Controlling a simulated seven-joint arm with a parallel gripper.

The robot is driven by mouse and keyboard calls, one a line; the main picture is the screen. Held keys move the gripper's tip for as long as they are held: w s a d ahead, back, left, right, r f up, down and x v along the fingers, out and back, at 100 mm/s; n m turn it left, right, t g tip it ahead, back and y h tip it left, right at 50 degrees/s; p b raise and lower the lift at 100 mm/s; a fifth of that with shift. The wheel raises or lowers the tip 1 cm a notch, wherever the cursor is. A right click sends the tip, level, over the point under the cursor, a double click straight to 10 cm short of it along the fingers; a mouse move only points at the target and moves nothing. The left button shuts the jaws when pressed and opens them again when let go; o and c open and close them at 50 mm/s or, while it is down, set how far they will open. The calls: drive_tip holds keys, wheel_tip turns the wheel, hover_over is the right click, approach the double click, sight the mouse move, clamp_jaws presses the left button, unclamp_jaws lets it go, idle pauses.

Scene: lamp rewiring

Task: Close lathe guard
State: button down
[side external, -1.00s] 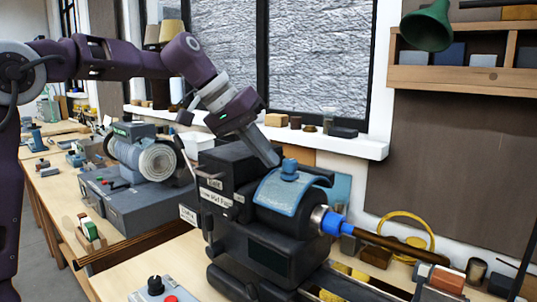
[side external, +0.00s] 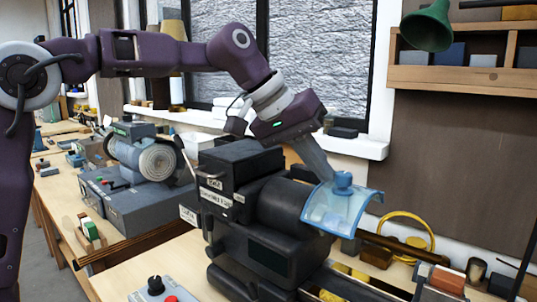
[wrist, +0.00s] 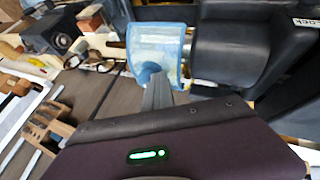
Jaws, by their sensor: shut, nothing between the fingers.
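The lathe guard (side external: 330,212) is a curved, clear blue cover with a blue knob (side external: 343,181) on top. The guard also shows in the wrist view (wrist: 157,42), just beyond my gripper (wrist: 156,82), whose fingers are together beside the knob. The dark headstock lies right of the guard there.
A brown rod (side external: 395,243) runs right from under the guard. A yellow ring (side external: 405,222) stands behind it. A grey machine with a rolled disc (side external: 158,160) is at the left. A control box with a red button (side external: 160,290) is in front.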

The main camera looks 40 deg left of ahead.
drive_tip(key=shift+d, duration=0.35)
drive_tip(key=shift+s, duration=0.1)
drive_tip(key=s+a+r, duration=0.6)
drive_tip(key=a+r, duration=0.2)
drive_tip(key=s+a+f+m+y, duration=0.1)
drive_tip(key=s+a+f+y, duration=0.1)
drive_tip(key=s+f, duration=0.8)
drive_tip(key=s+a+f+y, duration=0.2)
drive_tip(key=s+a+f, duration=0.2)
drive_tip(key=s+f, duration=0.6)
drive_tip(key=s, duration=0.5)
drive_tip(key=shift+f+m, duration=0.3)
drive_tip(key=shift+m, duration=0.1)
drive_tip(key=shift+a, duration=0.1)
